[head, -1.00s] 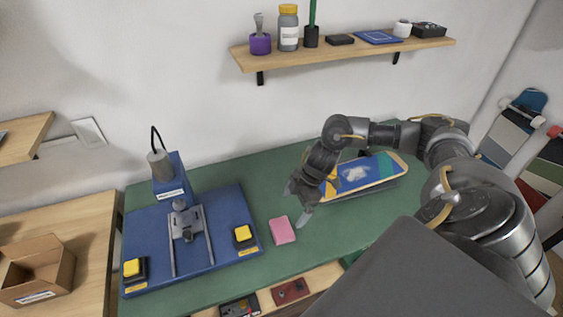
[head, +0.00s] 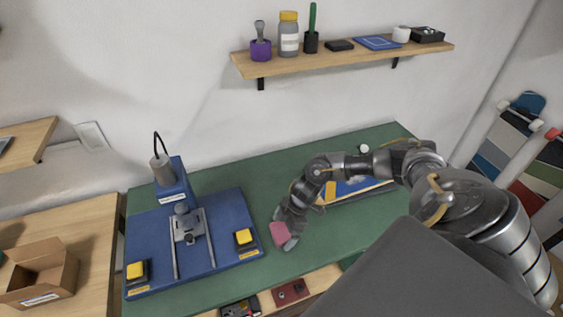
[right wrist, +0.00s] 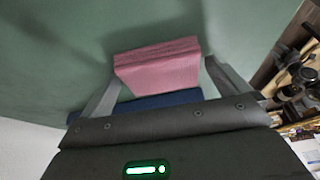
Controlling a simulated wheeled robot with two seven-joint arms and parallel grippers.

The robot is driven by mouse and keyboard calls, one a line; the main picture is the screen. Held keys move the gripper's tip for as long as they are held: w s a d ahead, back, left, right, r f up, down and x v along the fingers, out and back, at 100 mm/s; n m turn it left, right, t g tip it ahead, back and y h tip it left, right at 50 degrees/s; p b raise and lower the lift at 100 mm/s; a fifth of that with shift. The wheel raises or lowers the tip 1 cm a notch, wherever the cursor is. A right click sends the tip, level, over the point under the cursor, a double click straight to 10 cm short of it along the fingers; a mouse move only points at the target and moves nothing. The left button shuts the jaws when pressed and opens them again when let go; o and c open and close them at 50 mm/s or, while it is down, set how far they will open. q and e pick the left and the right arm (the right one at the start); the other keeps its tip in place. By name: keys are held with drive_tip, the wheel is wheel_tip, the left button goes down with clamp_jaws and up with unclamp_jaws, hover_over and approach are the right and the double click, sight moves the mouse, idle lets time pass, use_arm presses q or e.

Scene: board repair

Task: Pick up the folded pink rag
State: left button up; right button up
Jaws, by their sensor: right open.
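The folded pink rag (head: 279,233) lies on the green bench mat (head: 330,228), right of the blue press base. In the right wrist view the rag (right wrist: 158,66) sits between and just beyond the tips of the two open fingers. My right gripper (head: 285,232) is open at the rag, with its fingers on either side and partly over it; in the right wrist view the gripper (right wrist: 158,80) holds nothing. I cannot tell whether a finger touches the rag. My left gripper is not in view.
A blue press (head: 190,232) with yellow buttons stands left of the rag. An open drawer (head: 290,292) with parts is at the bench's front edge. A shelf (head: 340,58) hangs above. The mat behind the rag is clear.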

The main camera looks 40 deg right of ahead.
sight(279, 233)
drive_tip(key=c, duration=0.9)
drive_tip(key=shift+r, duration=0.15)
drive_tip(key=shift+r, duration=0.3)
drive_tip(key=r, duration=0.1)
drive_tip(key=r+b, duration=0.1)
drive_tip(key=shift+s+r, duration=0.3)
drive_tip(key=shift+r, duration=0.1)
drive_tip(key=s+a+r+b, duration=0.1)
drive_tip(key=s+a+r, duration=0.1)
drive_tip(key=s+r, duration=0.7)
drive_tip(key=s, duration=0.4)
drive_tip(key=shift+s+a+r, duration=0.15)
drive_tip(key=shift+a, duration=0.25)
